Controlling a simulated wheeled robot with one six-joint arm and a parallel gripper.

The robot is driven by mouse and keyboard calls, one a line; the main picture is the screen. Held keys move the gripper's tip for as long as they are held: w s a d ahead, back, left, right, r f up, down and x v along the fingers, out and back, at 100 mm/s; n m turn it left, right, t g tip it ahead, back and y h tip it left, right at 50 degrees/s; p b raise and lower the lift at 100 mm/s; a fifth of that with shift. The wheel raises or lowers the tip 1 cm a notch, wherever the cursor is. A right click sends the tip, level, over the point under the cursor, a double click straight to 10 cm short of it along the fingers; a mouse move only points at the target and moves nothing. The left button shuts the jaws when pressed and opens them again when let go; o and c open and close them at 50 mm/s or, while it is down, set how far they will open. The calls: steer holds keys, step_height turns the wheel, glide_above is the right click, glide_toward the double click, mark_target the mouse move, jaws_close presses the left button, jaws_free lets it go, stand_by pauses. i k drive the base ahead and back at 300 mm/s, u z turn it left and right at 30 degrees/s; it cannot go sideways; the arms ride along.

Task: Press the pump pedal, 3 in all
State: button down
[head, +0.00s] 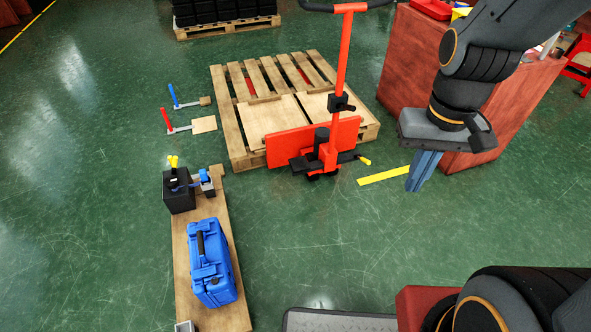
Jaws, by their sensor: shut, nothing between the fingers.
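A red pallet jack (342,72) stands upright at the near edge of a wooden pallet (226,118). At its base, on the right side, a small dark lever with a yellow tip (365,161) sticks out; it looks like the pump pedal. Whether it is pressed down cannot be told. My gripper (414,188) points downward to the right of the yellow tip, apart from it. Its blue fingers are shut and empty.
A red-brown cabinet (395,75) stands behind my gripper. A yellow strip (383,176) lies on the floor beside the jack. At left, a blue case (212,265) and a black box (178,200) rest on a plank. Green floor between them is clear.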

mark_target(298, 164)
steer(key=u, duration=0.55)
steer(key=k, duration=1.2)
steer(key=z, duration=0.25)
steer(key=i, duration=0.85)
steer(key=z, duration=0.55)
steer(key=i, duration=0.65)
steer(key=u, duration=0.9)
steer(key=i, duration=0.6)
steer(key=u, duration=0.65)
